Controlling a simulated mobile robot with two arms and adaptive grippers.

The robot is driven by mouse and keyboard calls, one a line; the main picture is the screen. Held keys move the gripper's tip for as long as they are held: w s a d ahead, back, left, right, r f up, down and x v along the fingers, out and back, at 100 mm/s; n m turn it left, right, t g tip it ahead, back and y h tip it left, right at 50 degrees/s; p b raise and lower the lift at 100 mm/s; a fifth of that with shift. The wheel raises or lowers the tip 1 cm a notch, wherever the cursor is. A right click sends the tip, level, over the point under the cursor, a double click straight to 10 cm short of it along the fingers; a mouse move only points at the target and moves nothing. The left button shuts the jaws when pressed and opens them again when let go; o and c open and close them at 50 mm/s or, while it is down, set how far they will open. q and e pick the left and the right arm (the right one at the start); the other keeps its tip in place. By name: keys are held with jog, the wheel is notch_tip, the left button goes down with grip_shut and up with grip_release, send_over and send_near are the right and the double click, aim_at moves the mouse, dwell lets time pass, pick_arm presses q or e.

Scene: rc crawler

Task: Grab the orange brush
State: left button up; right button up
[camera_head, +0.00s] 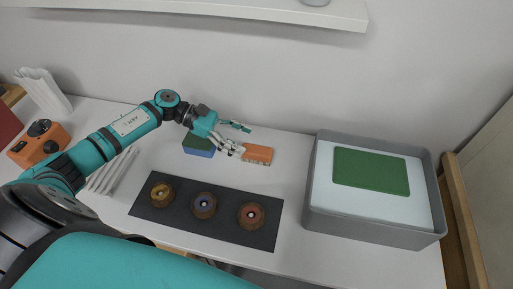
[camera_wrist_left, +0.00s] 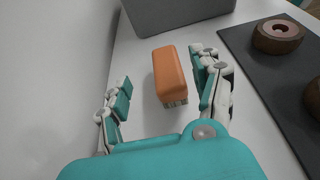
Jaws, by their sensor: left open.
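The orange brush (camera_head: 257,154) lies on the white table, just right of my left gripper in the head view. In the left wrist view the orange brush (camera_wrist_left: 170,74) lies ahead, between the lines of the two fingers, with pale bristles at its near end. My left gripper (camera_head: 240,138) is open and empty; its fingers (camera_wrist_left: 160,88) are spread on either side of the brush's near part. I cannot tell whether a finger touches it. My right gripper is not in view.
A dark mat (camera_head: 228,226) with three round brown pieces lies in front. A grey bin (camera_head: 372,226) holding a green-topped item stands at the right. A blue and green block (camera_head: 198,146) sits behind my left wrist. An orange device (camera_head: 40,143) is at far left.

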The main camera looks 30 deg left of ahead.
aim_at(254, 148)
pick_arm(q)
jog(key=shift+w+d+f, duration=0.15)
jog(key=shift+d+f, duration=0.05)
jog(key=shift+d, duration=0.45)
jog(key=shift+d+f+p, duration=0.1)
jog(key=shift+d+p, duration=0.2)
jog(key=shift+p, duration=0.05)
jog(key=x, duration=0.1)
jog(key=p+x, duration=0.1)
jog(key=x, duration=0.1)
jog(key=p+x, duration=0.1)
jog(key=shift+s+f, duration=0.25)
jog(key=shift+f, duration=0.15)
jog(key=shift+d+f, duration=0.2)
jog(key=shift+d, duration=0.05)
jog(key=c, duration=1.2)
jog(key=shift+a, duration=0.1)
jog(key=shift+c, duration=0.3)
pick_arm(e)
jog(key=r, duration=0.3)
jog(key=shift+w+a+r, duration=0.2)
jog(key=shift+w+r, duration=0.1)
